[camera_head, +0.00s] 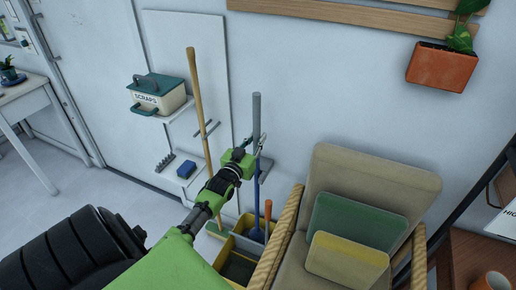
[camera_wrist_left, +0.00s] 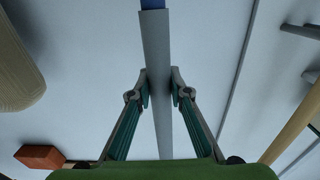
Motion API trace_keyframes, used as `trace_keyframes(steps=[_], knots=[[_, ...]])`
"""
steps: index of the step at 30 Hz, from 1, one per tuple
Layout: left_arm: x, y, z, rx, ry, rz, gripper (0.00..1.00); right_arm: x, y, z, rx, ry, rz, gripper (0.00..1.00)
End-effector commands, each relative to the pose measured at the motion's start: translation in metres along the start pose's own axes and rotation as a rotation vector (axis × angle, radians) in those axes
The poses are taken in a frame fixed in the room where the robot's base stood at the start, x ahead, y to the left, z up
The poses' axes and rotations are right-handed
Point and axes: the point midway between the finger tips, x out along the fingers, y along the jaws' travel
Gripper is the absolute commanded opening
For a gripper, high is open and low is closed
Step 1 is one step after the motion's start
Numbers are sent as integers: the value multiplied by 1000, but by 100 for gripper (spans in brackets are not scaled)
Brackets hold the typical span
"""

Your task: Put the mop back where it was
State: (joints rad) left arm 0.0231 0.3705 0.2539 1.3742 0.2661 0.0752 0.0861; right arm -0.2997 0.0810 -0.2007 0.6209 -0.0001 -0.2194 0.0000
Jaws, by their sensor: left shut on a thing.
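The mop (camera_head: 257,120) is a blue pole with a long grey grip at its upper end, standing nearly upright near the wall. My left gripper (camera_head: 258,150) is shut on the grey grip. In the left wrist view, the grey handle (camera_wrist_left: 157,60) runs between the two fingers of the left gripper (camera_wrist_left: 161,88), with the blue part at the top edge. The mop's lower end reaches down to a yellow bucket (camera_head: 225,262); I cannot tell whether it rests inside or hangs just above its floor. My right gripper is not in view.
A wooden-handled broom (camera_head: 194,90) leans by a white shelf unit left of the mop. The shelf holds a scraps box (camera_head: 158,95) and a blue sponge (camera_head: 186,170). A beige chair (camera_head: 345,165) with green and yellow cushions stands close on the right.

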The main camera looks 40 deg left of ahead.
Motion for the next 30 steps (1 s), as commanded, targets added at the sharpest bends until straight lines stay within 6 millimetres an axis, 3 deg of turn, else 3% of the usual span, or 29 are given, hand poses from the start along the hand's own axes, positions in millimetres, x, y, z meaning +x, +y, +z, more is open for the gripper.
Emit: trace_keyframes(steps=[1, 5, 18, 19, 20, 30], knots=[[-2, 0, 11, -1, 5, 0, 0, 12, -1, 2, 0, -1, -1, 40], [-6, -1, 26, -1, 6, -1, 0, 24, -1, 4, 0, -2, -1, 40], [-7, -2, 30, 0, 5, -2, 0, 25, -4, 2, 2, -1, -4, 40], [-8, -2, 33, 0, -2, -2, 26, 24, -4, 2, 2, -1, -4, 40], [-8, -2, 32, 0, -2, -2, 34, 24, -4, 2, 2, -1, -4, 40], [-8, -2, 32, 0, -2, -2, 35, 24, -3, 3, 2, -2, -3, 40]])
